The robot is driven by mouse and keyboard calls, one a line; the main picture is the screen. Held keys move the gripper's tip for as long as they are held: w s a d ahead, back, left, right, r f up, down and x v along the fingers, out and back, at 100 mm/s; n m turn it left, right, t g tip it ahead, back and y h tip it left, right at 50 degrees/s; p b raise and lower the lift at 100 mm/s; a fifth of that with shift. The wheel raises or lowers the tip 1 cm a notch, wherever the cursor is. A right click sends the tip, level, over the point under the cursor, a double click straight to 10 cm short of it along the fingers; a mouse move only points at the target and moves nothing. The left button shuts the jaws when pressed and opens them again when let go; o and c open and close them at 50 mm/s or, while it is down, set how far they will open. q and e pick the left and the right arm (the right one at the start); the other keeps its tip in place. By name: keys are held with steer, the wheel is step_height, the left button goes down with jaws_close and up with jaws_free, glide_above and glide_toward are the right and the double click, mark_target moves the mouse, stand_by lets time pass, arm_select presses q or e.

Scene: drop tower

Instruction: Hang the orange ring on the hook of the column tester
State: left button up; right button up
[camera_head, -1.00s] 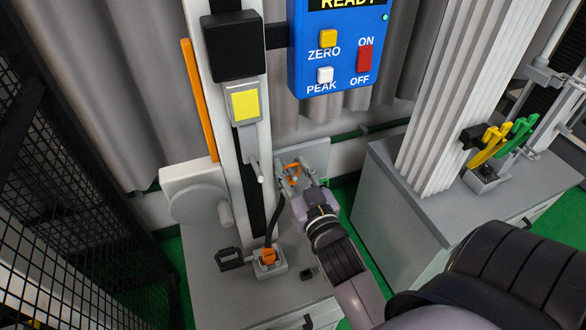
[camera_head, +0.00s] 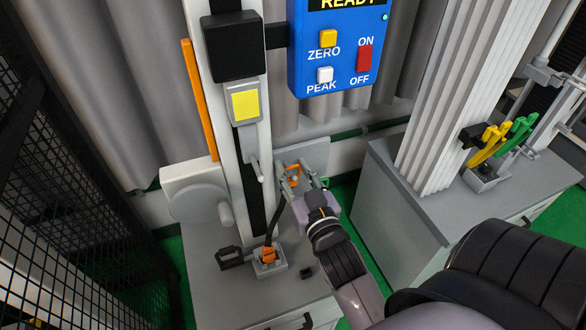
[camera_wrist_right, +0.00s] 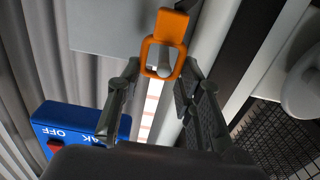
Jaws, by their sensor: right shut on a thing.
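The orange ring (camera_wrist_right: 163,45) is a squarish loop with a solid tab. In the right wrist view it sits between the fingertips of my right gripper (camera_wrist_right: 163,72), which is shut on it. In the head view the ring (camera_head: 293,174) shows small at my right gripper (camera_head: 302,181). The column tester (camera_head: 229,130) is a tall pale column. Its grey hook (camera_head: 256,168) hangs below the yellow-labelled block (camera_head: 245,103), just left of the ring. In the wrist view a grey rounded tip shows within the ring's opening; I cannot tell if it passes through. My left gripper is not in view.
A blue control box (camera_head: 340,45) hangs right of the column. An orange clamp (camera_head: 268,254) with a black strap stands on the grey base (camera_head: 215,290). A black mesh fence (camera_head: 75,200) is at the left, a second ribbed column (camera_head: 432,110) at the right.

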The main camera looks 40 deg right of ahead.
steer(key=shift+v, duration=2.65)
